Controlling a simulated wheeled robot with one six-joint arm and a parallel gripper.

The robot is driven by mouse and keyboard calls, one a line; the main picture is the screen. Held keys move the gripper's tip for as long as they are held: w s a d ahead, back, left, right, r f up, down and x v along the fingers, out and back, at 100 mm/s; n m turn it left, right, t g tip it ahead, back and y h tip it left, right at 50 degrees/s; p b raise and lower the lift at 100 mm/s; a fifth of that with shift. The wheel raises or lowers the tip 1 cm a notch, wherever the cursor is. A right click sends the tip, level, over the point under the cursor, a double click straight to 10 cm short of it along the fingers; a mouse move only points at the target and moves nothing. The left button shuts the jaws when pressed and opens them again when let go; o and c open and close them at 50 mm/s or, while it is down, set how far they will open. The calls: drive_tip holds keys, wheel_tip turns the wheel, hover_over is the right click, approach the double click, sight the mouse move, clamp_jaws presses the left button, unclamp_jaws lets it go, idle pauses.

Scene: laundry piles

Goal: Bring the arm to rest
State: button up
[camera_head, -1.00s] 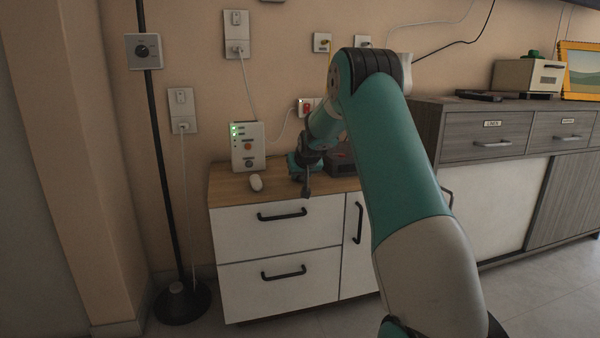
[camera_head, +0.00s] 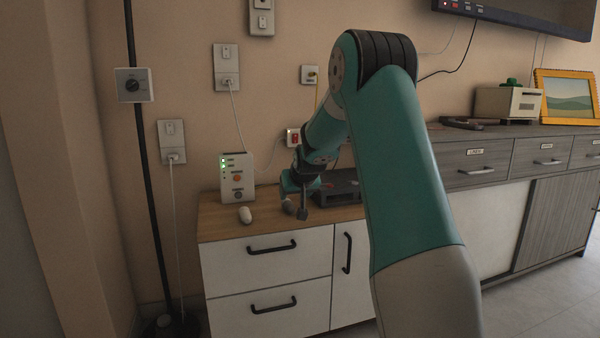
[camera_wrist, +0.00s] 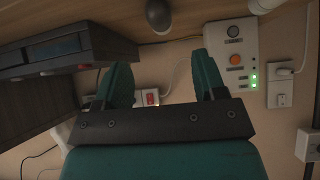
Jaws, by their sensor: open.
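My arm reaches forward over a low white cabinet with a wooden top (camera_head: 215,222). My gripper (camera_head: 297,200) is above that top at its end, partly hidden by my own wrist. In the wrist view, which is upside down, the two teal fingers (camera_wrist: 162,76) are apart with nothing between them. A dark rounded object (camera_wrist: 158,14) shows beyond the fingers, at the wooden surface; I cannot tell what it is.
A white box with green lights (camera_head: 237,178) and a small white rounded object (camera_head: 245,214) sit left of my gripper. A dark boxy device (camera_head: 338,192) stands close on the right. A grey sideboard (camera_head: 480,160) extends right. A black pole (camera_head: 150,190) stands left.

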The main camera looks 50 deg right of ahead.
drive_tip(key=p+v, duration=0.2)
drive_tip(key=v, duration=0.6)
drive_tip(key=s+a+r+n+g+y+p, duration=0.1)
drive_tip(key=s+a+n+y, duration=0.25)
drive_tip(key=a, duration=1.15)
drive_tip(key=s+a+n+g+y+p, duration=0.15)
drive_tip(key=a+n+y, duration=0.25)
drive_tip(key=a, duration=1.1)
drive_tip(key=s+a+n+g+y+p, duration=0.1)
drive_tip(key=s+a+n+g, duration=0.2)
drive_tip(key=s+a, duration=0.55)
drive_tip(key=s+a+n+g+y, duration=0.1)
drive_tip(key=s+a+n+g, duration=0.15)
drive_tip(key=s+a, duration=0.6)
drive_tip(key=s+d+r+p, duration=0.1)
drive_tip(key=r+p, duration=1.8)
drive_tip(key=s+d+r+p, duration=0.2)
drive_tip(key=r+p, duration=1.7)
drive_tip(key=shift+r+n, duration=0.3)
